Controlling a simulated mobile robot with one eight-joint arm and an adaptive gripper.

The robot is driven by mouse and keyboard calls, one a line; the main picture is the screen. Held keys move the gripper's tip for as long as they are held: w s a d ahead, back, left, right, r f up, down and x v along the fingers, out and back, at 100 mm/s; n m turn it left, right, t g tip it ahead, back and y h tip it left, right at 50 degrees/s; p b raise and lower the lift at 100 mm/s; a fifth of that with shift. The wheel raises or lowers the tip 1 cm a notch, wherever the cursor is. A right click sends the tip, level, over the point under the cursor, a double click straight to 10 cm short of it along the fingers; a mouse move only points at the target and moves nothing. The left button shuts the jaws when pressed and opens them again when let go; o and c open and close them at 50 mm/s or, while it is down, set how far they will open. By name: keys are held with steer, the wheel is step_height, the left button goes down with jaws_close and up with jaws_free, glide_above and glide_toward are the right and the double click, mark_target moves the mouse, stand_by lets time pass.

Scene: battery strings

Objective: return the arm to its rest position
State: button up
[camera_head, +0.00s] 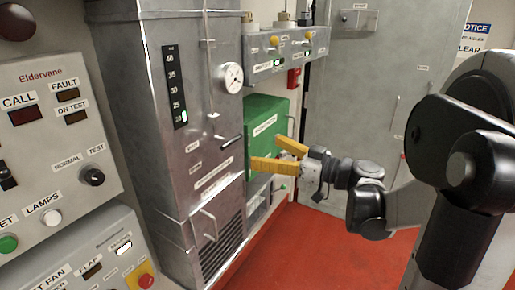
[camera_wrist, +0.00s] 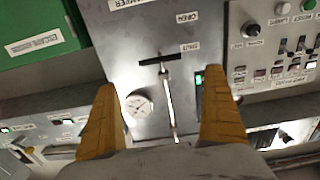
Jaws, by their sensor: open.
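My gripper (camera_head: 272,155) has two yellow fingers and is open and empty in the head view. It is held out in front of the grey cabinet and the green box (camera_head: 265,125). My arm reaches in from the right side of the head view, bent at the wrist. In the wrist view, my gripper (camera_wrist: 160,115) shows its fingers spread apart, with the grey cabinet face (camera_wrist: 140,50) beyond them. No object is between the fingers. I cannot tell the exact gap between the fingertips and the cabinet.
The tall grey cabinet (camera_head: 170,130) carries a round gauge (camera_head: 231,78) and handles that stick out. An Eldervane control panel (camera_head: 60,130) with lamps and knobs stands at the left. A grey door (camera_head: 375,75) is at the back. The red floor (camera_head: 300,245) is clear below my gripper.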

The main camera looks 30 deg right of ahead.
stand_by(0.4)
steer(key=s+a+f+m+g+h+b, duration=0.1)
steer(key=s+a+f+g, duration=0.25)
steer(key=a, duration=0.35)
steer(key=s+a+f+m+g+h, duration=0.1)
steer(key=s+a+f+m+g, duration=0.15)
steer(key=a+f, duration=0.35)
steer(key=s+f+m+g+h+b, duration=0.2)
steer(key=s+f+h, duration=0.4)
steer(key=s, duration=0.5)
steer(key=shift+s+a+h, duration=0.25)
steer(key=shift+a+h, duration=0.15)
steer(key=shift+h, duration=0.1)
